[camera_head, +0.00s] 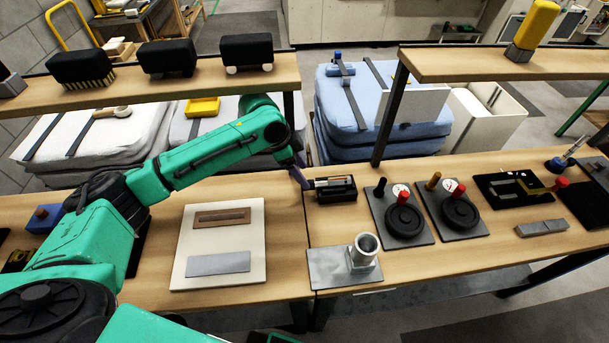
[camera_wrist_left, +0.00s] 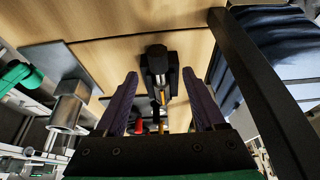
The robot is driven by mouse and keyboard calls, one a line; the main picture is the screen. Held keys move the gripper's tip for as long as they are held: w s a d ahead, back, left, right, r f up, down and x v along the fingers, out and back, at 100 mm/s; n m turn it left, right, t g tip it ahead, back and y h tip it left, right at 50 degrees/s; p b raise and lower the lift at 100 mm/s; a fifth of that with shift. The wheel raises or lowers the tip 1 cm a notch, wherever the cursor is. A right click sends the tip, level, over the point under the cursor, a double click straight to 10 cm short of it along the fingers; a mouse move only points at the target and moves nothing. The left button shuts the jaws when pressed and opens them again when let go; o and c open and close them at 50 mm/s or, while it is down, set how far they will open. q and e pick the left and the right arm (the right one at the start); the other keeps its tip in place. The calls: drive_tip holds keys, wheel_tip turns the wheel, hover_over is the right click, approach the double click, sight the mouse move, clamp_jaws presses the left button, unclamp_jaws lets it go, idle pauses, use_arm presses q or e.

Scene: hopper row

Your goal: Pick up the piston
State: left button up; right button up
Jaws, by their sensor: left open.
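The piston (camera_head: 328,182) appears to be the small dark and metallic cylinder lying in a black cradle (camera_head: 340,194) on the bench, near the seam between the two tabletops. In the left wrist view the piston (camera_wrist_left: 158,66) shows as a dark cylinder with a thin orange-tipped rod, in the black cradle. My left gripper (camera_head: 302,178) is open and empty, just left of the cradle in the head view. In the left wrist view its two purple fingers stand apart on either side of the piston, not visibly touching it. My right gripper is not in view.
A metal cup on a grey plate (camera_head: 325,270) stands in front of the cradle. Two gauge panels with black handwheels (camera_head: 404,220) lie to the right. A cream board (camera_head: 185,235) lies left. A shelf post (camera_head: 390,115) rises behind, close to the fingers in the wrist view.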

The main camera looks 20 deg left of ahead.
sight(326, 183)
use_arm(q)
drive_tip(key=x, duration=0.4)
drive_tip(key=shift+s+a+f, duration=0.15)
drive_tip(key=shift+f, duration=0.1)
drive_tip(key=shift+r, duration=0.1)
clamp_jaws()
